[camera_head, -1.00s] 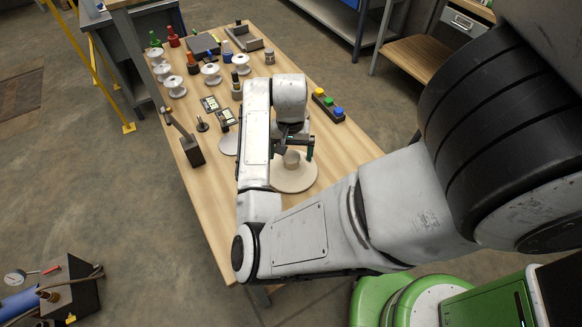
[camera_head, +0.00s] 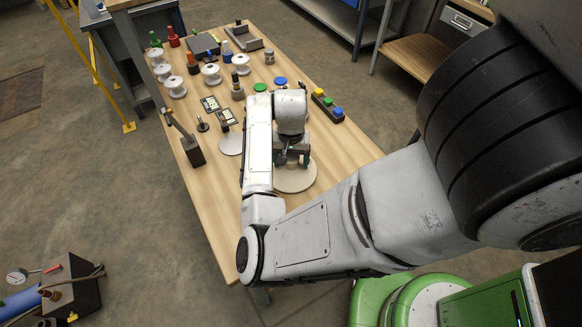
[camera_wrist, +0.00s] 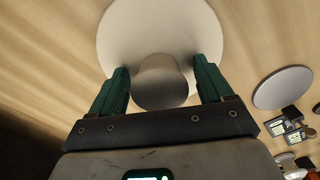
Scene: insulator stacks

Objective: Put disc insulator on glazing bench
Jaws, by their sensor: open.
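A pale disc insulator (camera_head: 299,183) with a round knob lies flat on the wooden table, partly hidden by my arm in the head view. In the wrist view the disc (camera_wrist: 205,32) is close, with its grey knob (camera_wrist: 160,82) pointing towards the camera. My gripper (camera_head: 291,163) is just above the disc. In the wrist view my gripper (camera_wrist: 163,74) is open, one green finger on each side of the knob, with a gap visible to each finger. A second pale disc (camera_head: 231,145) lies to the left; it also shows in the wrist view (camera_wrist: 283,88). Which surface is the glazing bench is unclear.
The wooden table (camera_head: 222,225) holds white spools (camera_head: 174,86), two dark gauge boxes (camera_head: 222,119), a post on a dark block (camera_head: 193,152) and a button strip (camera_head: 328,107). Green (camera_head: 260,87) and blue (camera_head: 280,81) pieces lie behind my arm. The near left of the table is clear.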

